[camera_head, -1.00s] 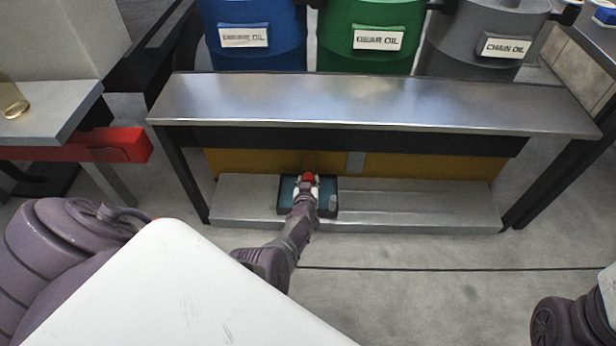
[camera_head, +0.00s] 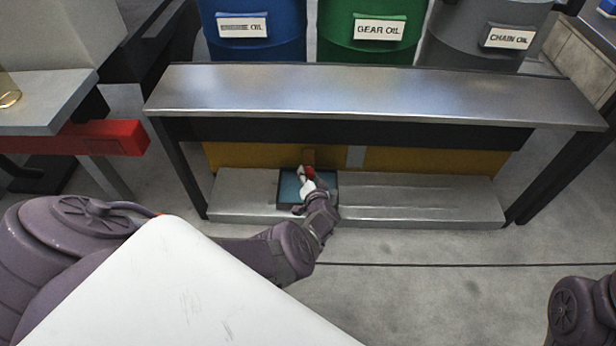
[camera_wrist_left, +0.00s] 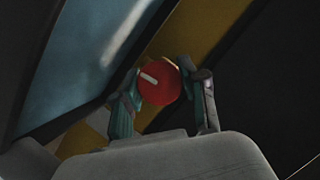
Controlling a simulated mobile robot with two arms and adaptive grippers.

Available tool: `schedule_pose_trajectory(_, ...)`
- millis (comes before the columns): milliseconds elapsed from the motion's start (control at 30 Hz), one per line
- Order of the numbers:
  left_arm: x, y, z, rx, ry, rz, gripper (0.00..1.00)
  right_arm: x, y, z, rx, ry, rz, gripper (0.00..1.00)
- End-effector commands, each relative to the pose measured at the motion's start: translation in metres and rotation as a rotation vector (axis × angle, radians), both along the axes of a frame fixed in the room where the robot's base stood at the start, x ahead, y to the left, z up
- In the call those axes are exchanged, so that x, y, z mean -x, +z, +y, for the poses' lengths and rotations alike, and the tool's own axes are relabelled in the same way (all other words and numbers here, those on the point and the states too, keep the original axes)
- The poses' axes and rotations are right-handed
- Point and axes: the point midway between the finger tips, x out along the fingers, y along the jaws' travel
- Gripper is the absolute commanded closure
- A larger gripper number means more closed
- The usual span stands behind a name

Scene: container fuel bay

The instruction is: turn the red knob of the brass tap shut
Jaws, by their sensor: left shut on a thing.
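The red knob (camera_wrist_left: 160,83), with a pale line on its face, sits between the two fingers of my left gripper (camera_wrist_left: 162,78) in the left wrist view. The gripper is shut on it. In the head view the left gripper (camera_head: 306,174) reaches under the steel bench, with a little of the red knob (camera_head: 309,171) showing beside its finger. A small brownish part of the tap (camera_head: 308,157) shows just behind it, against the yellow front; the rest of the tap is hidden. My right gripper is out of view.
A dark-rimmed tray with a blue inside (camera_head: 289,190) lies on the low grey step (camera_head: 420,190) below the tap. The steel bench top (camera_head: 370,95) overhangs it. Blue, green (camera_head: 372,40) and grey drums stand behind. A red beam (camera_head: 110,138) is at left.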

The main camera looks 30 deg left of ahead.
Motion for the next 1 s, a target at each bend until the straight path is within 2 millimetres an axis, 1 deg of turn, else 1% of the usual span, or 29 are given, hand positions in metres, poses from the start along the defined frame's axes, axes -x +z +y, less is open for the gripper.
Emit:
schedule_pose_trajectory(567,-0.0014,0.0006,-0.0011,-0.024,-0.004,0.015,0.92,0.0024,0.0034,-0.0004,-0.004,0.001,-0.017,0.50)
schedule_pose_trajectory(600,-0.0015,0.0007,-0.0011,-0.023,-0.003,0.014,0.51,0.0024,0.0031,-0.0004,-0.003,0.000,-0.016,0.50)
schedule_pose_trajectory(667,-0.0013,0.0006,-0.0010,-0.023,-0.003,0.014,0.41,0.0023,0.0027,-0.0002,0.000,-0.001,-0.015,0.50)
schedule_pose_trajectory(700,-0.0012,0.0006,-0.0009,-0.023,-0.003,0.014,0.34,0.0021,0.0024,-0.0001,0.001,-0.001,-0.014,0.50)
schedule_pose_trajectory(733,-0.0011,0.0005,-0.0008,-0.023,-0.003,0.014,0.32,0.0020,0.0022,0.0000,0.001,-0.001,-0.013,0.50)
schedule_pose_trajectory(1000,-0.0005,0.0004,-0.0002,-0.022,-0.001,0.013,0.32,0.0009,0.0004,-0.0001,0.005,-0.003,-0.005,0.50)
